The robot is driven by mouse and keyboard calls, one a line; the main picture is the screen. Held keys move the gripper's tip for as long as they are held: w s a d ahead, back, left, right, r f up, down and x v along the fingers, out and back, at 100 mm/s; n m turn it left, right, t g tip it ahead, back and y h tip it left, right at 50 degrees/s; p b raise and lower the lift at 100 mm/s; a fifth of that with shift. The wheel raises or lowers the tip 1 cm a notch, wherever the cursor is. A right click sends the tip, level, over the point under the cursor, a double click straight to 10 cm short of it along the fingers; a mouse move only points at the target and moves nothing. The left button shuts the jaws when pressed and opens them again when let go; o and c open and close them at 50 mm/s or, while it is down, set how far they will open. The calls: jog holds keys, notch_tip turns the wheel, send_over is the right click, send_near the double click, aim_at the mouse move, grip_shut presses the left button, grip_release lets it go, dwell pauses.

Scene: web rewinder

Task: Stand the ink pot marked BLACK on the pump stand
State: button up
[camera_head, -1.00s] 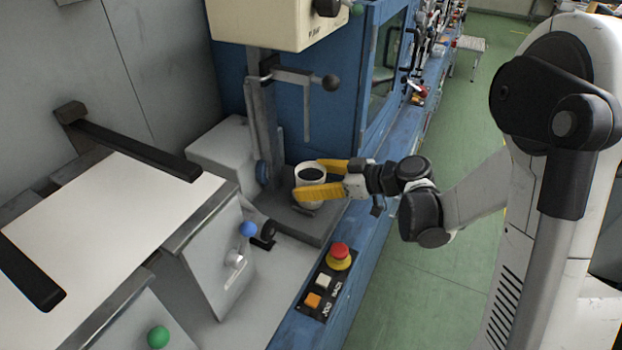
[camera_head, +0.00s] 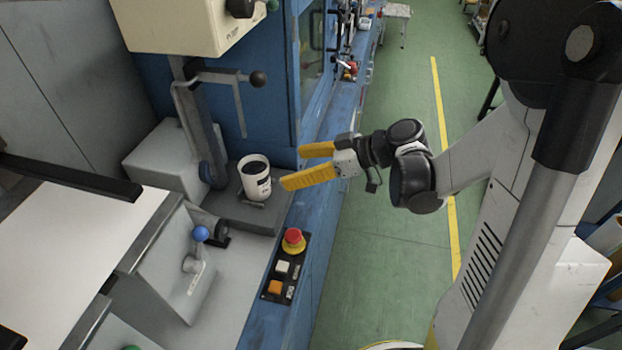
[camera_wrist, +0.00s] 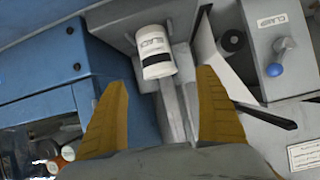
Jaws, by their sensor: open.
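The white ink pot (camera_head: 256,180), with dark ink at its open top, stands upright on the grey pump stand (camera_head: 238,212) beside the column. In the wrist view the ink pot (camera_wrist: 155,55) shows a label reading BLACK. My gripper (camera_head: 292,167) has yellow fingers and is open and empty. It is to the right of the pot, apart from it, with its fingertips pointing at it. In the wrist view the pot lies ahead, between and beyond the fingers of my gripper (camera_wrist: 162,85).
A panel with a red emergency button (camera_head: 293,241) is on the machine's front edge. A lever with a blue knob (camera_head: 201,233) and a crank arm with a black ball (camera_head: 257,79) are near the stand. Blurred pots (camera_wrist: 60,155) show at lower left in the wrist view.

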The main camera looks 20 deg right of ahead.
jog(key=s+d+r+m+h, duration=0.1)
jog(key=s+r+m+h, duration=0.1)
jog(key=s+m+h, duration=0.3)
jog(key=s+d+r+m+h, duration=0.2)
jog(key=s+m+h, duration=0.3)
jog(key=s, duration=0.6)
jog(key=shift+r, duration=0.2)
jog(key=shift+d, duration=0.1)
